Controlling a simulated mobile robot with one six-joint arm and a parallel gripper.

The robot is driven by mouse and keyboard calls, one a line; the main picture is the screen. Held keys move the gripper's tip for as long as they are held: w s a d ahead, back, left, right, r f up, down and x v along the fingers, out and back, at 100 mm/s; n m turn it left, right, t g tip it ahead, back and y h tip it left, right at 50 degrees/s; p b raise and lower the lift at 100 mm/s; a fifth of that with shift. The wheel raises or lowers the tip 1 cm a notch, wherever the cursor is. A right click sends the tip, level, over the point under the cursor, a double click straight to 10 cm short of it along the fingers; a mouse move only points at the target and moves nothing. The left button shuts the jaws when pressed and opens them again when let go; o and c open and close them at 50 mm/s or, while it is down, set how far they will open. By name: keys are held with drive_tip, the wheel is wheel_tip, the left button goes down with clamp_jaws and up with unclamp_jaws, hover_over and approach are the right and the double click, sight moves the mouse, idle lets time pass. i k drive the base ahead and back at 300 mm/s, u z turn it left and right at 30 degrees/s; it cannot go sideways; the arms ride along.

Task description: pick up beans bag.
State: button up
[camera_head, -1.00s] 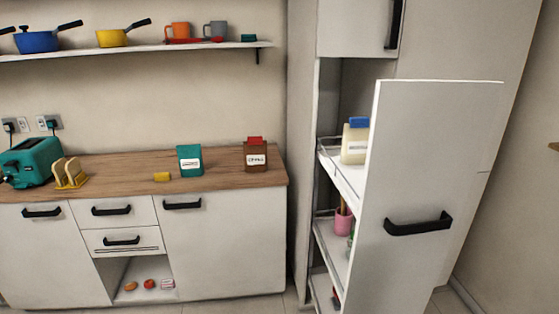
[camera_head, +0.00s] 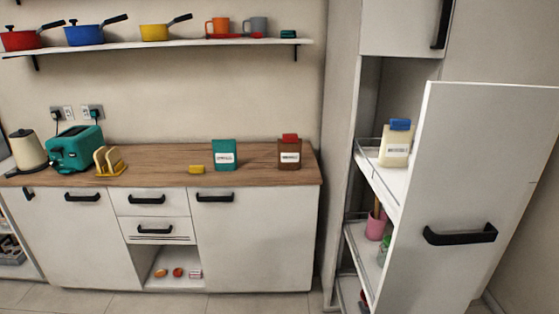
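Three labelled packages show in the head view, and I cannot read which label says beans. A teal bag (camera_head: 224,156) stands upright on the wooden counter. A brown package with a red top (camera_head: 289,152) stands upright to its right, near the counter's right end. A cream package with a blue top (camera_head: 396,145) stands on the upper shelf of the pulled-out larder unit. My gripper is not in view.
The larder front (camera_head: 460,200) stands pulled out at the right. A yellow block (camera_head: 196,169), toast rack (camera_head: 110,161), teal toaster (camera_head: 76,150) and kettle (camera_head: 27,149) stand on the counter (camera_head: 255,178). A wall shelf (camera_head: 150,47) holds pans and mugs. Floor shows in front.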

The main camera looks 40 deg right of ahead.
sight(289, 154)
drive_tip(key=u, duration=0.15)
drive_tip(key=i, duration=0.95)
drive_tip(key=z, duration=0.25)
